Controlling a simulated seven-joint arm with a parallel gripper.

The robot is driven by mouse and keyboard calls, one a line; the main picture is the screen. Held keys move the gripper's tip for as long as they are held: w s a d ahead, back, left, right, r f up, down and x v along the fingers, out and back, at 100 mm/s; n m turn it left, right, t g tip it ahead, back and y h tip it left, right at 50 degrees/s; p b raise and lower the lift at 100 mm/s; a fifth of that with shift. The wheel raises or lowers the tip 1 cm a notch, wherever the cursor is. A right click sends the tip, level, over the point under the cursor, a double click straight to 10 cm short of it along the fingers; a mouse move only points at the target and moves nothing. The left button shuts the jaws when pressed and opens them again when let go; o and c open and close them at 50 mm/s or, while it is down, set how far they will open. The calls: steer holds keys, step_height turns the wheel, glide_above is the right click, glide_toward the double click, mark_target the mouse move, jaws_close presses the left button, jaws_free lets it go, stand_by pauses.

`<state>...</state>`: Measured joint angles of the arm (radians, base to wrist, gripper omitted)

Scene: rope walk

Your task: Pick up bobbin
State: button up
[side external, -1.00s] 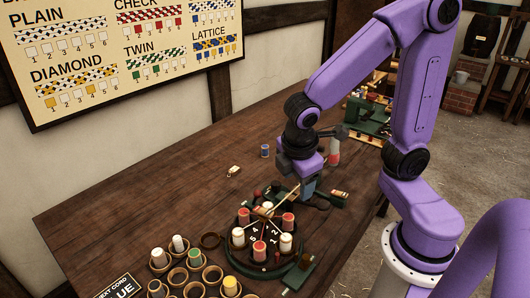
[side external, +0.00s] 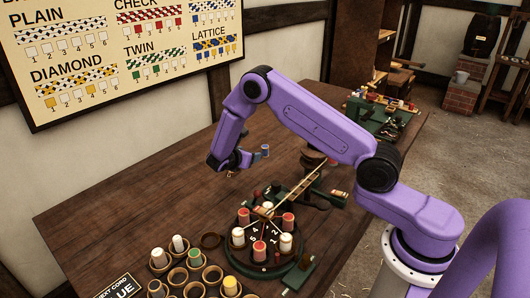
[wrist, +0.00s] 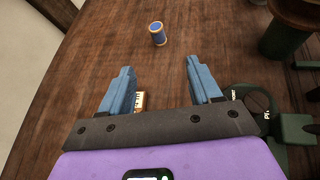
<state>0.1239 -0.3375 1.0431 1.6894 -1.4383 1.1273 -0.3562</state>
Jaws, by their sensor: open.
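A blue bobbin with pale tan ends (wrist: 157,33) stands upright on the bare table, ahead of my gripper (wrist: 160,70) in the wrist view. The two blue-grey fingers are spread wide apart with nothing between them. In the side view the bobbin (side external: 265,151) stands just to the right of my gripper (side external: 231,168), whose fingers are partly hidden by my own wrist. The gripper looks low over the table and apart from the bobbin.
A small pale tag (wrist: 139,101) lies by the left finger. A dark round braiding stand (side external: 245,259) with red and white bobbins is nearer the camera. Round cups (side external: 213,274), some with bobbins, stand at the front. The table left of my gripper is clear.

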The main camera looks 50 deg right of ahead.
mark_target(267, 147)
steer(key=shift+n, duration=0.5)
steer(key=d+f, duration=0.1)
steer(key=w+d+f, duration=0.1)
steer(key=f, duration=0.1)
steer(key=shift+d, duration=0.4)
steer(key=shift+w+d+f+h, duration=0.1)
steer(key=shift+d+h, duration=0.2)
steer(key=x, duration=1.1)
steer(key=shift+w+d, duration=0.15)
steer(key=shift+w+r+x, duration=0.1)
steer(key=shift+r+x, duration=0.05)
steer(key=shift+x, duration=1.25)
steer(key=shift+w+r+x, duration=0.1)
steer(key=shift+x, duration=1.25)
steer(key=c, duration=1)
